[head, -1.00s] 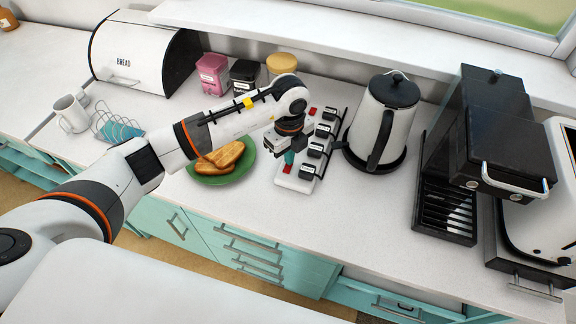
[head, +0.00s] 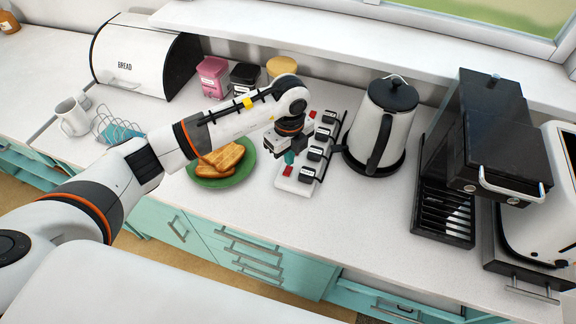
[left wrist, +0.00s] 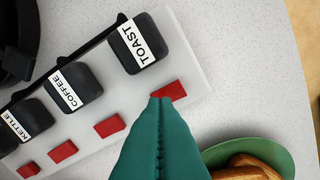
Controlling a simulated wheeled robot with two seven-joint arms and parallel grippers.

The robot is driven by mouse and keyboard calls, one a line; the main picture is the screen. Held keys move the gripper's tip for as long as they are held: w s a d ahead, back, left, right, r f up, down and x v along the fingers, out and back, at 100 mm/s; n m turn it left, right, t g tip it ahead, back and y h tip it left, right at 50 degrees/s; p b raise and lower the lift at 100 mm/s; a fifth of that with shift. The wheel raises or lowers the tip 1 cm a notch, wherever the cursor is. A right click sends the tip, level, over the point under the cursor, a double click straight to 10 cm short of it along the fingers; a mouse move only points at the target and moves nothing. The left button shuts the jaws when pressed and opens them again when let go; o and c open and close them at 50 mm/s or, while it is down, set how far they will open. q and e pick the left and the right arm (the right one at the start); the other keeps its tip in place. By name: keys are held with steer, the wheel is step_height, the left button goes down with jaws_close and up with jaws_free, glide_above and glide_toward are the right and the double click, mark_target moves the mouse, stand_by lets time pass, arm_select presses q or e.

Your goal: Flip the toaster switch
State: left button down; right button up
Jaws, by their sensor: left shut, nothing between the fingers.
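A white power strip (head: 297,186) lies on the counter with black labelled plugs and a row of red switches. In the left wrist view, the plug marked TOAST (left wrist: 138,43) is at the end of the strip, with the toast switch (left wrist: 172,89) beside it. My left gripper (head: 289,158) is over the strip, its green fingers shut and empty. In the left wrist view, the fingertips (left wrist: 161,100) overlap the lower left edge of that switch. I cannot tell whether they touch it, or which way the switch is set. My right gripper is not in view.
Plugs marked COFFEE (left wrist: 73,88) and KETTLE (left wrist: 25,120) sit close along the strip. A green plate (head: 213,182) with toast is left of it. The kettle (head: 386,125) stands just right. A white appliance (head: 543,196) is at the right edge. The counter in front is clear.

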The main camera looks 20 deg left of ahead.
mark_target(289, 168)
arm_select(q)
step_height(289, 168, up, 5)
steer(key=p, duration=0.3)
stand_by(0.5)
